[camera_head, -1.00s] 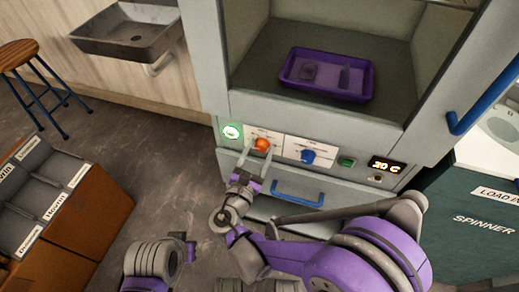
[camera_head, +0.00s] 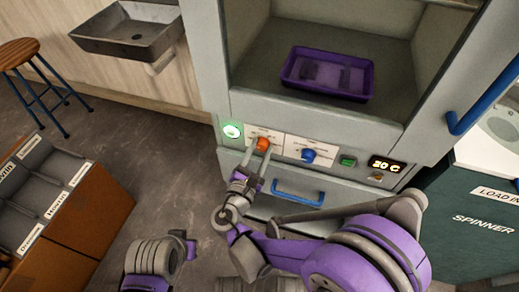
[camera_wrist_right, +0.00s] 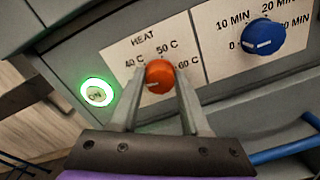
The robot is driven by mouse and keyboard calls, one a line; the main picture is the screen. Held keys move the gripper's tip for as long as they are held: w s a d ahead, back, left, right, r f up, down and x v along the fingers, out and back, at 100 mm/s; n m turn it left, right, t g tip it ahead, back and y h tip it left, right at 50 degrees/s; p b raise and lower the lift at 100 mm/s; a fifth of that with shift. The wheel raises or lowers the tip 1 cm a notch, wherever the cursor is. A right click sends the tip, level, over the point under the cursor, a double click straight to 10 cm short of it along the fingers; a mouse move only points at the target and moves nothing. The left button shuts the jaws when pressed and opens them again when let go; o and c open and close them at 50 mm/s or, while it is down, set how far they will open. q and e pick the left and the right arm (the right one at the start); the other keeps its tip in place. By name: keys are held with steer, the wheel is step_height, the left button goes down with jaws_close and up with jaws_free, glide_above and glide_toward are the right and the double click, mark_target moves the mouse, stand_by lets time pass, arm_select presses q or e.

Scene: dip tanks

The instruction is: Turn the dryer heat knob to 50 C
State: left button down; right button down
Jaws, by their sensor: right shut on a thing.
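The orange heat knob (camera_head: 262,144) is at the left of the dryer's front panel, under the open chamber. In the right wrist view the heat knob (camera_wrist_right: 159,76) sits under the printed labels 40 C, 50 C and 60 C. Its white mark lies at its left, lower than the 40 C label. My right gripper (camera_head: 255,163) is shut on the knob, with one finger on each side; the fingers also show in the right wrist view (camera_wrist_right: 160,92). The dryer display (camera_head: 386,165) reads 20 C. My left gripper is not in view.
A blue timer knob (camera_head: 308,156) and a green button (camera_head: 347,161) are to the right on the panel. A lit green ON light (camera_head: 232,130) is to the left. A blue drawer handle (camera_head: 298,193) is below. A purple tray (camera_head: 327,94) lies in the chamber.

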steer(key=m, duration=0.5)
steer(key=shift+d, duration=0.15)
steer(key=m, duration=0.5)
steer(key=shift+m+p, duration=0.35)
steer(key=shift+m, duration=0.05)
steer(key=m, duration=0.5)
steer(key=shift+f+y, duration=0.2)
steer(key=shift+y, duration=0.2)
steer(key=shift+m, duration=2.3)
steer(key=shift+c, duration=1.9)
jaws_free()
steer(key=shift+f, duration=0.1)
